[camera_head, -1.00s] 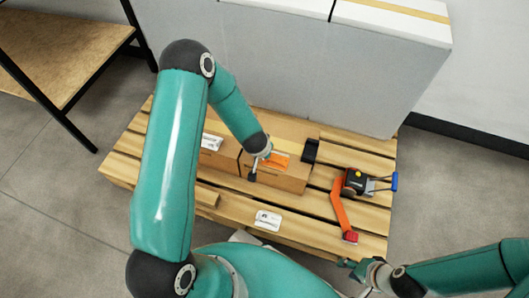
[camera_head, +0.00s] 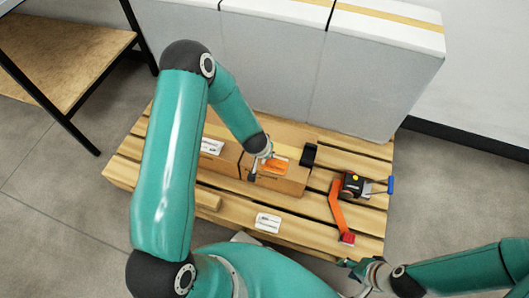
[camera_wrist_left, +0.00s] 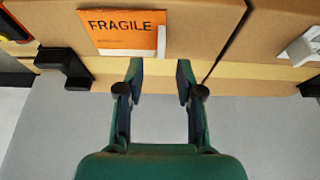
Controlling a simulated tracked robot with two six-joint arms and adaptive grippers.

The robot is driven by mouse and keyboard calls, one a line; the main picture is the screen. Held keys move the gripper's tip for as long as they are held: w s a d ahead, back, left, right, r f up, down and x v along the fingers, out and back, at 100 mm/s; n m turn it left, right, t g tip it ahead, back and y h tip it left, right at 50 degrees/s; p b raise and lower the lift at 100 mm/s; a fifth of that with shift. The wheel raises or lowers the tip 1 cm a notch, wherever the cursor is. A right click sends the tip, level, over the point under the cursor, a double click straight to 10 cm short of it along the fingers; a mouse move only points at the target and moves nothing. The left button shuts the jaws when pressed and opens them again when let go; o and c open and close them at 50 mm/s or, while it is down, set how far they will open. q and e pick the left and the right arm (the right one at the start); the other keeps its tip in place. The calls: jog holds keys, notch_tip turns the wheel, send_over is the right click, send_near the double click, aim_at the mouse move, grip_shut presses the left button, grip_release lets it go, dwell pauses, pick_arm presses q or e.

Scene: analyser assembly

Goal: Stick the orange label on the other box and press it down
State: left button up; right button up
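The orange label (camera_head: 277,166) lies on top of the right cardboard box (camera_head: 285,184). In the left wrist view the label (camera_wrist_left: 122,32) reads "FRAGILE" and lies flat or nearly so, with a white strip at its right edge. The left box (camera_head: 222,165) bears a white label (camera_head: 211,146). My left gripper (camera_head: 260,167) is over the right box, beside the orange label. Its fingers (camera_wrist_left: 160,68) are apart with nothing between them, near the label's edge and the box seam. My right gripper (camera_head: 352,266) is low at the pallet's front; its fingers are too small to judge.
The boxes stand on a wooden pallet (camera_head: 310,229). A white card (camera_head: 267,222) lies at its front. Tall white boxes (camera_head: 365,85) stand behind.

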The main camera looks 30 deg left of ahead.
pick_arm(q)
jog(key=shift+r+p, duration=1.8)
jog(key=shift+r, duration=0.15)
